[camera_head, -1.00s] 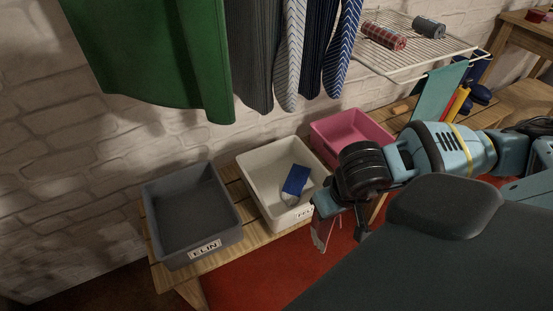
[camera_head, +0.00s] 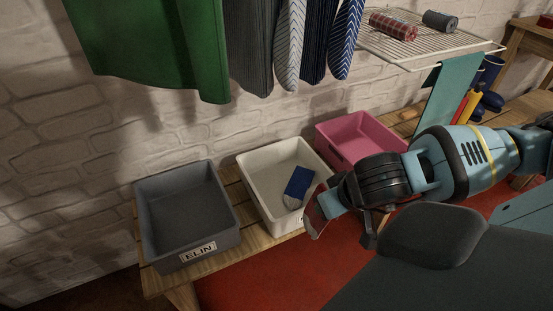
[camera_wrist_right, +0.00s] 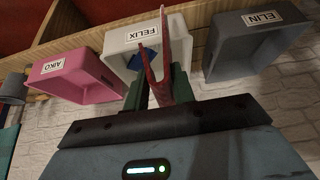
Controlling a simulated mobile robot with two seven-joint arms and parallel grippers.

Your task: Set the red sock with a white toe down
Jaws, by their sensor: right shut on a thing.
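My right gripper (camera_head: 340,222) is shut on the red sock (camera_head: 312,218), which hangs at the front right corner of the white FELIX bin (camera_head: 262,207). In the right wrist view the sock (camera_wrist_right: 180,62) rises from between the dark fingers as a red fold with a paler strip, overlapping the white bin (camera_wrist_right: 114,43) behind it. I cannot clearly make out its white toe. A blue folded item (camera_head: 299,182) lies in the white bin. My left gripper is not in view.
A grey ELIN bin (camera_head: 150,222) stands left of the white bin and a pink bin (camera_head: 330,148) right of it, labelled AIKO in the wrist view, all on a wooden bench (camera_head: 250,243). Hanging clothes (camera_head: 290,50) and a wire rack (camera_head: 450,52) are above.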

